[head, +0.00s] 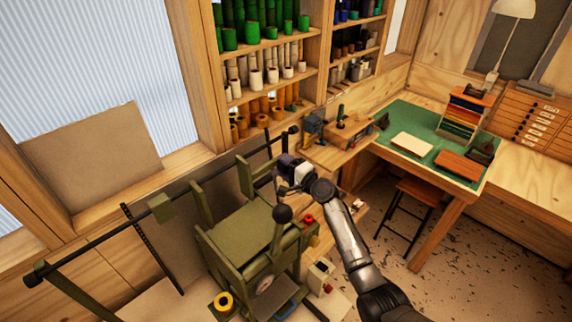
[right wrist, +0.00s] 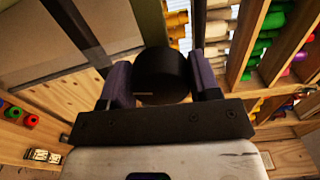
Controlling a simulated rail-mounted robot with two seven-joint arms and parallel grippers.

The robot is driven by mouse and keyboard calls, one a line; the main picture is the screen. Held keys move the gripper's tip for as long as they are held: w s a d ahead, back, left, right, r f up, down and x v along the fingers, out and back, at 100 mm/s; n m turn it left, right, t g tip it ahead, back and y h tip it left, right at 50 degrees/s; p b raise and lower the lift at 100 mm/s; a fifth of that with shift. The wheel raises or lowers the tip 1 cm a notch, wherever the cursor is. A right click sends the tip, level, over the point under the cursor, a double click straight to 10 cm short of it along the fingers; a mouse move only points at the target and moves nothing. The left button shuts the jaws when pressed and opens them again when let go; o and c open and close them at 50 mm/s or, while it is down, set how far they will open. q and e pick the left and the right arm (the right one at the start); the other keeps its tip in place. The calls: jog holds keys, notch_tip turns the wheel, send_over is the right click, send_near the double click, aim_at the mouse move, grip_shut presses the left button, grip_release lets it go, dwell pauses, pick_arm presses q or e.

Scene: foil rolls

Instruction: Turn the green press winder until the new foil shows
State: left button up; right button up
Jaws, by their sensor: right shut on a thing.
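My right gripper (head: 283,165) is above the press's right rear side. In the right wrist view its two purple-padded fingers (right wrist: 160,85) are shut on a black round knob (right wrist: 163,72). In the head view the gripper hides this knob, and I cannot see how it joins the press. The foil itself cannot be made out in either view. My left gripper is not in view.
A long black bar (head: 100,243) runs behind the press. Shelves of green, white and orange rolls (head: 262,75) stand at the back. A yellow roll (head: 223,302) lies at the press's front left. A green-topped desk (head: 397,128) and a stool (head: 414,196) are at right.

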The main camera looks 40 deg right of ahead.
jog(key=shift+m, duration=0.6)
jog(key=shift+m+p, duration=0.3)
jog(key=o, duration=0.9)
jog(key=s+d+b, duration=0.1)
jog(key=s, duration=1.2)
jog(key=shift+s+d+b, duration=0.3)
jog(key=shift+s+b, duration=0.05)
jog(key=shift+s, duration=0.05)
